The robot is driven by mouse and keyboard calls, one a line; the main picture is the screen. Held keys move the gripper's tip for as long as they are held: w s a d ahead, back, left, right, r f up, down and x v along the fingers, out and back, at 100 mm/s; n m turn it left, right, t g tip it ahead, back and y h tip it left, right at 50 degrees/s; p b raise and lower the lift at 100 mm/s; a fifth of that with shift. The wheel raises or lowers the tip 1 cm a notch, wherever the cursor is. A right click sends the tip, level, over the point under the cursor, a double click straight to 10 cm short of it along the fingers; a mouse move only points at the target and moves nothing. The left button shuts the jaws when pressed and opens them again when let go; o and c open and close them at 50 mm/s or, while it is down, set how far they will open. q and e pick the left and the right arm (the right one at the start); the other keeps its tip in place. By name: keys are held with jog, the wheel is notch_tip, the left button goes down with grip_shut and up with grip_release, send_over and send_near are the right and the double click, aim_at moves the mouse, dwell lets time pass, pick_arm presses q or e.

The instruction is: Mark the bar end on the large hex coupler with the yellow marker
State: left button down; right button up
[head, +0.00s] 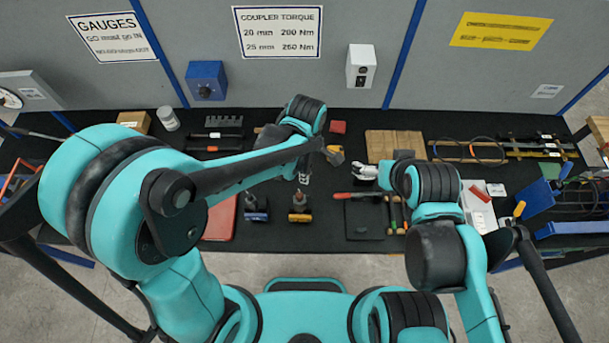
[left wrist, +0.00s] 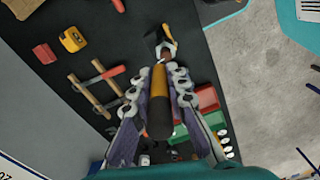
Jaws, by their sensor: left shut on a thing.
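My left gripper (head: 303,180) points down over the dark bench. In the left wrist view its fingers (left wrist: 160,92) are closed on the sides of the yellow marker (left wrist: 158,82), which has a dark brown body and a yellow band. Two upright couplers with bars stand side by side: a blue-based one (head: 257,214) and an orange-based one (head: 300,215) just below the gripper. An orange and grey piece (left wrist: 168,32) lies beyond the marker's tip; contact cannot be judged. Which coupler is the large hex one is unclear. My right gripper (head: 383,175) hangs farther right; its jaw opening is unclear.
A red tray (head: 222,222) lies left of the couplers. A black plate (head: 364,220) and a red-handled tool (head: 352,196) lie to the right. A yellow tape measure (head: 334,155), a red block (head: 338,127) and a wooden board (head: 394,143) sit farther back.

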pick_arm(q)
jog(key=shift+f, duration=0.1)
notch_tip(320, 180, down, 7)
jog(key=b, duration=0.7)
jog(key=shift+f+b, duration=0.9)
jog(key=shift+f, duration=0.05)
dwell(0.6)
jog(key=shift+a, duration=0.1)
jog(key=a, duration=0.3)
jog(key=shift+s+a, duration=0.3)
jog(key=shift+a, duration=0.05)
jog(key=d, duration=0.2)
jog(key=d+b, duration=0.1)
jog(key=d, duration=0.1)
jog(key=shift+w, duration=0.3)
